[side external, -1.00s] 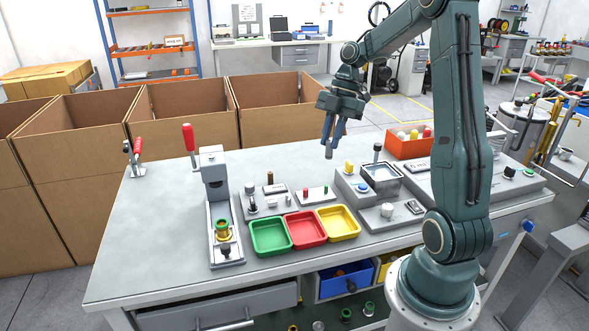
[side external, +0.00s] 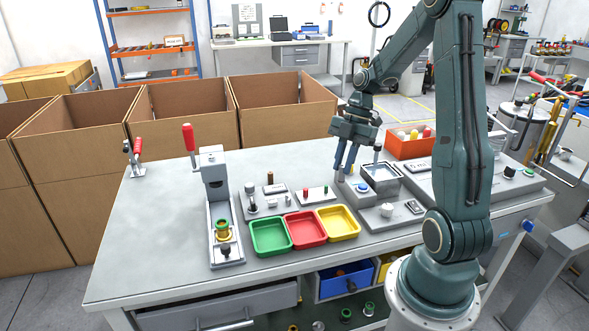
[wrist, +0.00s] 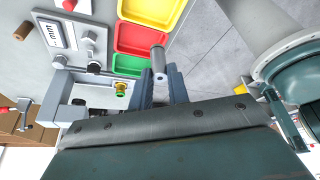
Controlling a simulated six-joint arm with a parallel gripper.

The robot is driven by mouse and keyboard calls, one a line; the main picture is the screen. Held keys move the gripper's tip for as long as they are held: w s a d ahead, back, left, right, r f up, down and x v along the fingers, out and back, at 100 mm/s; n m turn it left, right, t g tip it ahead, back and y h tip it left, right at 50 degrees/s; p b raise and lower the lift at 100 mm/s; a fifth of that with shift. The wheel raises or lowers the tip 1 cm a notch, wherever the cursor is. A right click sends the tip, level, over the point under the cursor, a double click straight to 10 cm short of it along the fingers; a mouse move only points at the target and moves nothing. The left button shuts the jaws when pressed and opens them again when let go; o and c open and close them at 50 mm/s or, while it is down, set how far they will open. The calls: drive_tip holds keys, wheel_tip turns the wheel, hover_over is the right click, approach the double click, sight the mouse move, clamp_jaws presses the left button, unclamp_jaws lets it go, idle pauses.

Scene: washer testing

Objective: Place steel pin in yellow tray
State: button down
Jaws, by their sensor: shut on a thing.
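My gripper (side external: 345,170) is above the bench, behind and a little above the yellow tray (side external: 338,236), beside a grey test fixture. It is shut on a grey cylinder, the steel pin (wrist: 158,60), which sticks out past the fingertips in the wrist view. In the side view the pin's lower end (side external: 340,177) shows below the fingers. The yellow tray looks empty and is at the right end of the tray row; it also shows at the top of the wrist view (wrist: 153,10).
A red tray (side external: 306,243) and a green tray (side external: 271,252) stand left of the yellow one. The grey fixture (side external: 372,190) with a blue button and a recessed square is close to my gripper. A toggle clamp (side external: 213,170) stands at left.

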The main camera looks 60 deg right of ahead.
drive_tip(key=shift+f, duration=7.45)
drive_tip(key=shift+f, duration=0.1)
drive_tip(key=c, duration=1.3)
unclamp_jaws()
drive_tip(key=shift+c, duration=0.2)
drive_tip(key=v, duration=1.2)
